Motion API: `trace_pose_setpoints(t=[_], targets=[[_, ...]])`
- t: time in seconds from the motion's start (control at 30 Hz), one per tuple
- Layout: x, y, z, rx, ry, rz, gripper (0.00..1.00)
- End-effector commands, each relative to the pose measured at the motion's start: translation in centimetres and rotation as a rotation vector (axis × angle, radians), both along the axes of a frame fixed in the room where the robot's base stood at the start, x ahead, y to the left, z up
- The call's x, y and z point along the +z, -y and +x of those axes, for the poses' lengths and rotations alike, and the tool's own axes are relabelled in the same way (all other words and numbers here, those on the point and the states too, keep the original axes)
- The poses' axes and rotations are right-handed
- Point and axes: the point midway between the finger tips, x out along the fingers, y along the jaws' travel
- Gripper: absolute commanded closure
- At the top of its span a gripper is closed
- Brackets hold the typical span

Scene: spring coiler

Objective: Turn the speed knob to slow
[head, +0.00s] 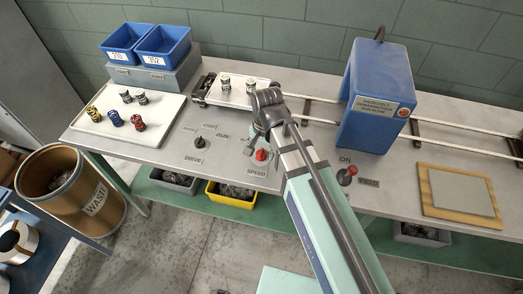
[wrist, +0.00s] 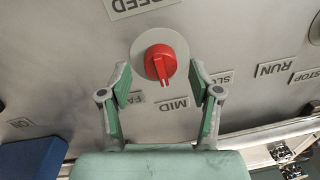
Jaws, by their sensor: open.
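The red speed knob (wrist: 161,62) sits on a round pale plate in the wrist view, with its pointer toward the MID label (wrist: 172,103). The SLOW label (wrist: 219,79) is to the right and partly hidden by a finger; the FAST label (wrist: 131,103) is to the left, also partly hidden. My gripper (wrist: 159,74) is open, with one green-padded finger on each side of the knob and gaps between. In the head view the knob (head: 261,155) shows above the SPEED label (head: 257,173), beside my arm.
The drive knob (head: 199,142) is left of the speed knob. A blue machine housing (head: 375,95) stands over rails behind. A white board with springs (head: 128,112) lies at left.

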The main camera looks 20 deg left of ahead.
Motion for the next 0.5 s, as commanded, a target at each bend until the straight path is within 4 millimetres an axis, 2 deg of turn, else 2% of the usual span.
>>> trace_pose_setpoints(t=[0.2, 0.5], targets=[[-1.21, -0.07, -0.01, 0.0, 0.0, 0.0, 0.37], [-1.38, -0.08, -0.01, 0.0, 0.0, 0.0, 0.37]])
